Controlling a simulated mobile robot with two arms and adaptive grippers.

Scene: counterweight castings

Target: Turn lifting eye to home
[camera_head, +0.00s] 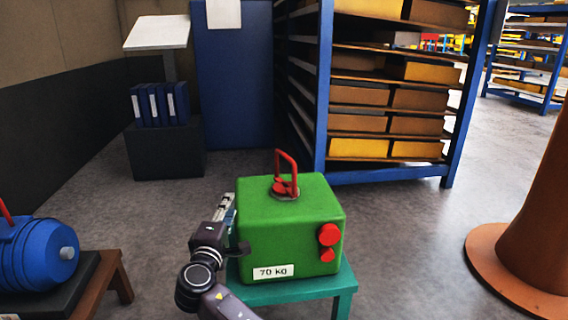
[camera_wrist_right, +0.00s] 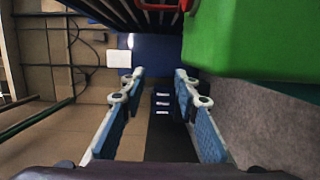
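A green block casting (camera_head: 290,232) labelled "70 kg" sits on a small teal table (camera_head: 343,290). A red lifting eye (camera_head: 286,172) stands upright on its top, on a round grey base. My right gripper (camera_head: 226,205) is beside the block's left side, below the eye. My left gripper does not show.
A blue motor-like casting (camera_head: 40,252) rests on a brown stand at the left. A blue shelf rack (camera_head: 325,90) with boxes stands behind the block. A brown column (camera_head: 540,215) with a wide foot is at the right. Bare floor lies between them.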

